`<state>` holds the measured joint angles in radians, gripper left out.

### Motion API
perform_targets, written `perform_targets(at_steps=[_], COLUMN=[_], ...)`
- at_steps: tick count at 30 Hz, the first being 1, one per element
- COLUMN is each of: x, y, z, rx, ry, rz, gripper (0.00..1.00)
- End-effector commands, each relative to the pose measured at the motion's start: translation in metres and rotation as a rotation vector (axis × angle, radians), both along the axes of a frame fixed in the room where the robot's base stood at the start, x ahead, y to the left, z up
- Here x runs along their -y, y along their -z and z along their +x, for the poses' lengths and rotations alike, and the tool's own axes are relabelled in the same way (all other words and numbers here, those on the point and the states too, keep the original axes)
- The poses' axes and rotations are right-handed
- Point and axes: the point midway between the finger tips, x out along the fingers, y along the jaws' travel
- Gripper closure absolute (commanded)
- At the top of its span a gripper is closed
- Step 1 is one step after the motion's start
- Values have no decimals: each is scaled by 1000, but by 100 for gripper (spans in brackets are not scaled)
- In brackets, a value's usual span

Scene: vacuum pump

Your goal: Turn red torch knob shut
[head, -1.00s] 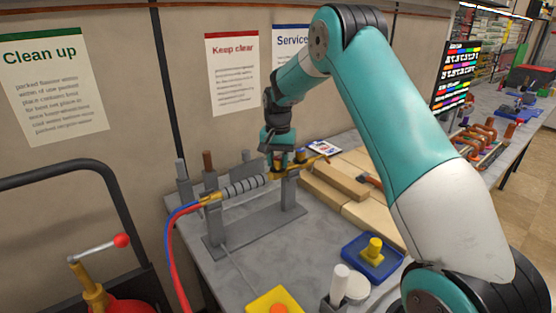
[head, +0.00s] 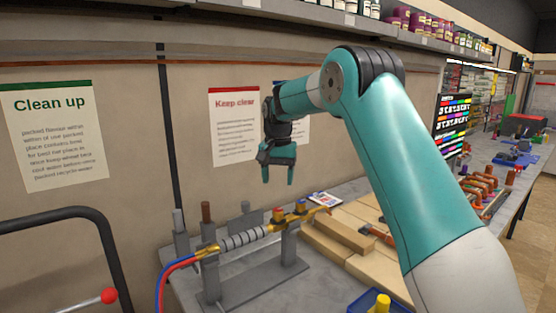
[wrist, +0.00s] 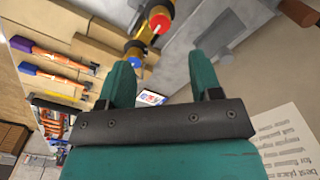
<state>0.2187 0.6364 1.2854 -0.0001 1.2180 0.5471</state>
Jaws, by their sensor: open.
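The brass torch (head: 257,232) with a grey ribbed handle lies across a grey stand on the workbench. In the wrist view the red knob lies beyond the gap between the fingertips (wrist: 162,58).
Wooden boards (head: 340,232) lie right of the stand (head: 262,283). Grey posts and a brown post (head: 207,222) rise at the left. Red and blue hoses (head: 172,274) leave the torch's left end. The wall with posters is close behind.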

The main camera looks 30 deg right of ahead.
Motion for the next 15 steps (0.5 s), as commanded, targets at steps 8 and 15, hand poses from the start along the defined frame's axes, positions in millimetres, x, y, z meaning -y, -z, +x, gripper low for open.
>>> perform_targets(at_steps=[8, 15], x=[0, 0], y=[-55, -70], z=[0, 0], rx=[2, 0], ry=[0, 0], rz=[-1, 0], gripper=[42, 42])
